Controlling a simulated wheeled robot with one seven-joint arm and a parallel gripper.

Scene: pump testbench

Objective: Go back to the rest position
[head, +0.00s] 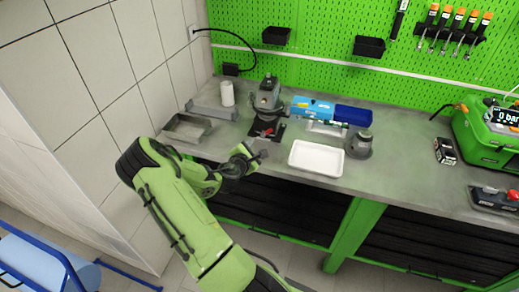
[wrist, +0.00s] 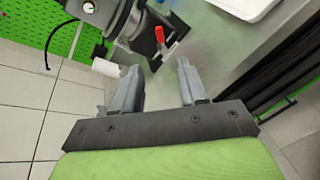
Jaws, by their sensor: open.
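My gripper (head: 252,157) is at the front edge of the bench, at the end of my green arm in the head view. In the wrist view my gripper (wrist: 158,88) has its two fingers apart with nothing between them. A grey pump-like device (head: 266,98) stands upright on a dark base plate behind the gripper. Its red-handled lever (wrist: 159,35) shows beyond the fingertips in the wrist view, apart from them.
The bench (head: 400,170) carries a white tray (head: 316,158), a grey part (head: 360,144), a metal tray (head: 187,128), a white cylinder (head: 227,93), blue boxes (head: 353,115) and a green pressure unit (head: 485,133). A tiled wall (head: 90,60) is close on the left. Floor shows in front.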

